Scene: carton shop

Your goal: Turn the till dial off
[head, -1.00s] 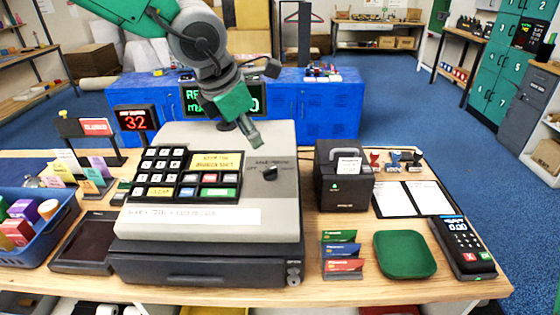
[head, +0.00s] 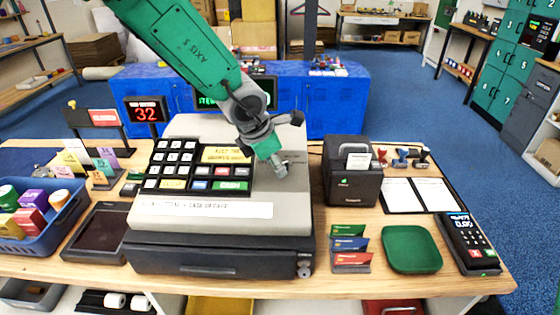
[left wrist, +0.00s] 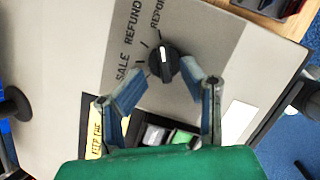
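The till (head: 205,228) is a grey and black register on the counter. Its dial (left wrist: 163,63) is a round black knob with a white mark, on the sloped top beside the printed words SALE, REFUND and REPORT. In the left wrist view the mark points up, roughly towards REPORT; no OFF label shows there. My left gripper (head: 281,170) is over the dial and mostly hides it in the head view. In the left wrist view the gripper (left wrist: 166,72) is open, with one fingertip on each side of the knob; contact cannot be told. My right gripper is out of view.
The till's keypad (head: 200,168) lies left of the dial. A black printer (head: 352,180) stands close on the right. A card rack (head: 350,250), green pad (head: 411,250) and card terminal (head: 468,243) are further right. A blue basket (head: 45,235) is at left.

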